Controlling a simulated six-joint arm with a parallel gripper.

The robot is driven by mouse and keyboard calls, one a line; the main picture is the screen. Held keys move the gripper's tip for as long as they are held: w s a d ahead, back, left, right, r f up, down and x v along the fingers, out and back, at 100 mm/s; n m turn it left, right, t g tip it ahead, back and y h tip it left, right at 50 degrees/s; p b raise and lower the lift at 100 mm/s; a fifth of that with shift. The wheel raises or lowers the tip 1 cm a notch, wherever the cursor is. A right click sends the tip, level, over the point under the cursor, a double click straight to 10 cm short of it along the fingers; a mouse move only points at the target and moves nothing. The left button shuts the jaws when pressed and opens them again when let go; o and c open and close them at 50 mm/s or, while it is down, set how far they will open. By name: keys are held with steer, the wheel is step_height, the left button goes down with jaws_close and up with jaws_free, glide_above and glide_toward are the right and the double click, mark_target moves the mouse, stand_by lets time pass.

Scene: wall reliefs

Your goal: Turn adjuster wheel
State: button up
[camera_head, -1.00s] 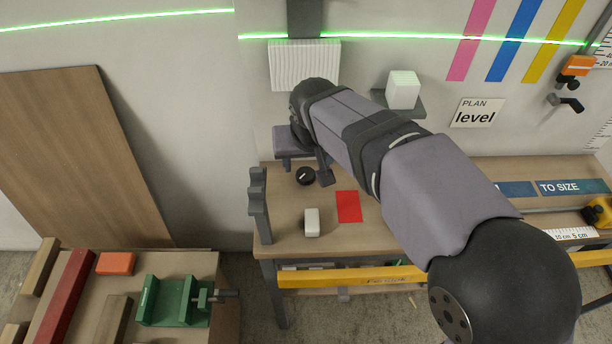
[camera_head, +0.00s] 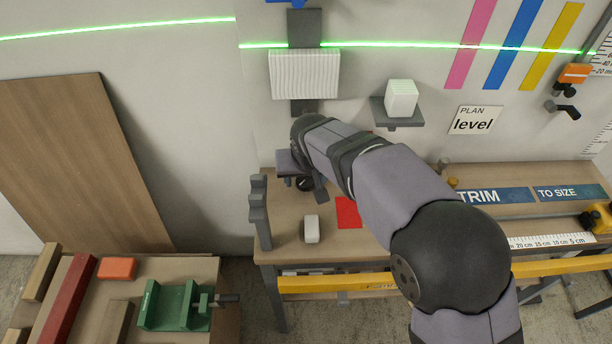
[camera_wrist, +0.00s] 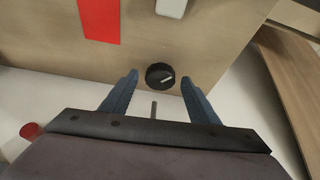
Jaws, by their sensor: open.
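The adjuster wheel is a round black knob (camera_head: 304,185) with a white pointer mark, at the back left of the workbench; my gripper partly covers it in the head view. In the wrist view the wheel (camera_wrist: 160,76) shows whole, centred between and beyond my two blue-grey fingers. My gripper (camera_wrist: 160,84) is open and empty. In the head view my gripper (camera_head: 303,178) is over the back left of the bench, right at the wheel. I cannot tell whether a finger touches it.
A red sheet (camera_head: 348,212) and a white block (camera_head: 312,229) lie on the bench in front of the wheel. A grey stepped post (camera_head: 258,210) stands at the bench's left edge. A white ribbed box (camera_head: 304,74) and a shelf with a white cube (camera_head: 402,98) are on the wall.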

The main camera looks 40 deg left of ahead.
steer(key=c, duration=1)
steer(key=shift+c, duration=0.2)
steer(key=shift+d+n+p, duration=0.1)
steer(key=shift+n+p, duration=0.2)
steer(key=shift+p, duration=0.05)
steer(key=shift+w+r+n+g+p, duration=0.1)
steer(key=shift+n+g+p, duration=0.35)
steer(key=shift+n, duration=0.45)
steer(key=shift+w+n+g+y, duration=0.1)
steer(key=shift+n+g+y, duration=0.45)
steer(key=shift+n, duration=1.15)
steer(key=o, duration=1)
